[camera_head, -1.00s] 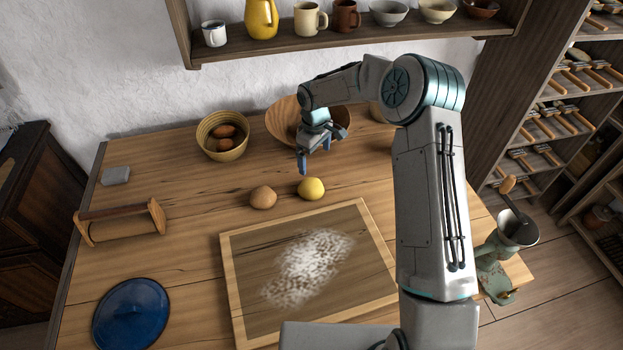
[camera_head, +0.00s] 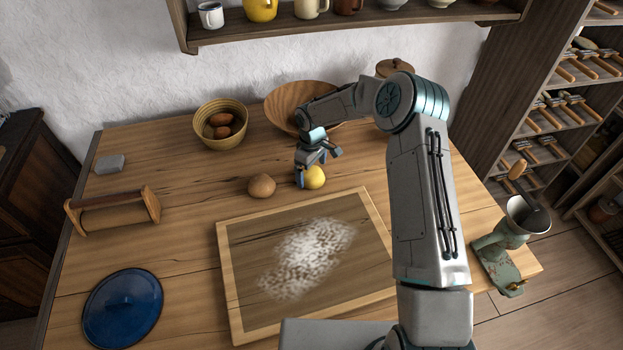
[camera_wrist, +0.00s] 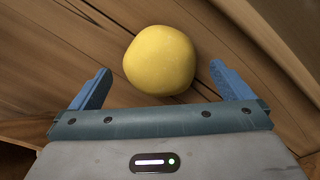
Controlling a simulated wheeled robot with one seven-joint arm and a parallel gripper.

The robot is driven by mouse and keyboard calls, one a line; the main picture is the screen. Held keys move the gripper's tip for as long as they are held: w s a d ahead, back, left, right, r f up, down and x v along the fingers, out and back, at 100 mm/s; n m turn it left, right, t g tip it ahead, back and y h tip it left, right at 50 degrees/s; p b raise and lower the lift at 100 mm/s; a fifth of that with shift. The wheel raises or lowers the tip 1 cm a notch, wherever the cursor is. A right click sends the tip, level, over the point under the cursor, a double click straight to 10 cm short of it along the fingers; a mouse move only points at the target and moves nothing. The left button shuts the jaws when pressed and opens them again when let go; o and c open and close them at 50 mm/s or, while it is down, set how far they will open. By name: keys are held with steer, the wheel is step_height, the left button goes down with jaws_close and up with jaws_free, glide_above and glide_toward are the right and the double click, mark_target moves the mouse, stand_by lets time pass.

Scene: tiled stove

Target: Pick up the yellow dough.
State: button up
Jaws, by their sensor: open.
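The yellow dough (camera_head: 315,178) is a round ball on the wooden table, just behind the framed board. It also shows in the wrist view (camera_wrist: 159,60), whole and unobstructed. My gripper (camera_head: 308,175) is low over the table at the dough. In the wrist view my gripper (camera_wrist: 162,88) is open, with one blue finger on each side of the dough and gaps between. Whether the fingertips are level with the dough I cannot tell. A brown dough ball (camera_head: 262,186) lies on the table to the left.
A wooden board (camera_head: 228,290) dusted with flour lies in front. Behind stand a wooden bowl (camera_head: 285,100) and a basket (camera_head: 220,140) holding brown items. A wooden roller frame (camera_head: 112,212), a blue lid (camera_head: 122,308) and a grey block (camera_head: 109,163) are at left.

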mark_target(311, 176)
step_height(311, 176, down, 2)
steer(key=shift+f+b, duration=0.25)
steer(key=shift+b, duration=0.05)
steer(key=shift+r, duration=0.1)
steer(key=c, duration=1.1)
